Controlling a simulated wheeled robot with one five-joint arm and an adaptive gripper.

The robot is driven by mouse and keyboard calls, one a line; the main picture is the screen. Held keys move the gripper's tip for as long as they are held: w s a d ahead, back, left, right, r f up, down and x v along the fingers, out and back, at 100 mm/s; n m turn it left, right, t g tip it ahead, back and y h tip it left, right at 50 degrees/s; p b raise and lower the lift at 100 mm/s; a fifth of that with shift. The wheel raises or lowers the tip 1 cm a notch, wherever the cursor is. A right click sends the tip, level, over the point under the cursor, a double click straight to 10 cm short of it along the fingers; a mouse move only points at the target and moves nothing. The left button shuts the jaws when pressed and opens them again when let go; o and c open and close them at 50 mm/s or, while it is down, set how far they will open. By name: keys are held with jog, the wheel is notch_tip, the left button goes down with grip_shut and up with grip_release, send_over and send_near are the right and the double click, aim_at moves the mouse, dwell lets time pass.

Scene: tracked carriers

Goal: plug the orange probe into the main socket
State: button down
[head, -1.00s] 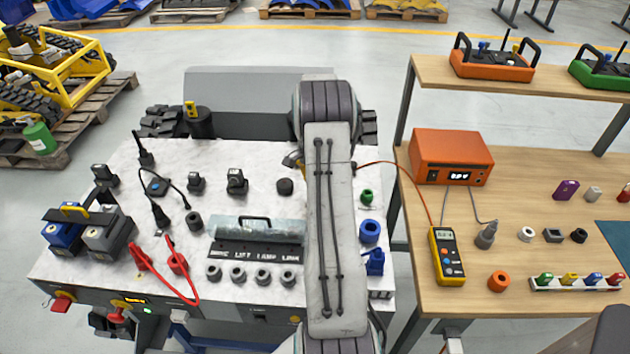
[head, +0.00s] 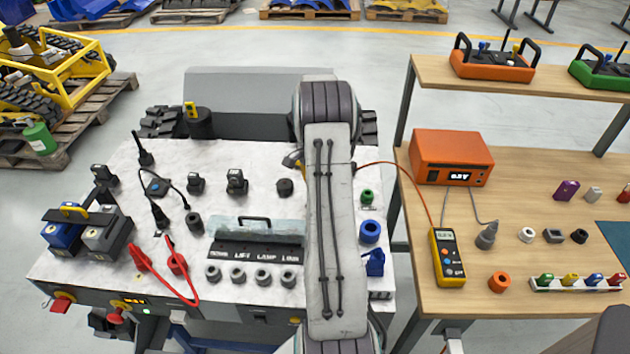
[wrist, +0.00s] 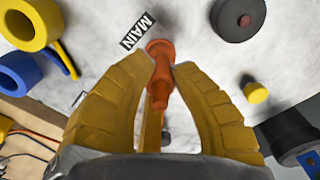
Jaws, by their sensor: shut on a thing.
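The orange probe (wrist: 161,76) is between the two yellow fingertips of my gripper (wrist: 163,74) in the wrist view, and the gripper is shut on it. The far end of the probe meets a wider orange-red part at the white panel, beside the black MAIN label (wrist: 138,30). I cannot tell whether that part is the probe's collar or the main socket, nor whether the probe is seated.
In the wrist view a yellow ring (wrist: 32,20), a blue ring (wrist: 20,75) and a dark round knob (wrist: 238,15) lie around the probe. In the head view a yellow meter (head: 447,257) stands on the wooden bench at right. Red clips (head: 177,262) sit at left.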

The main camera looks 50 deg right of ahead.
jog(key=shift+f, duration=0.3)
jog(key=c, duration=1.1)
grip_release()
notch_tip(320, 180, up, 12)
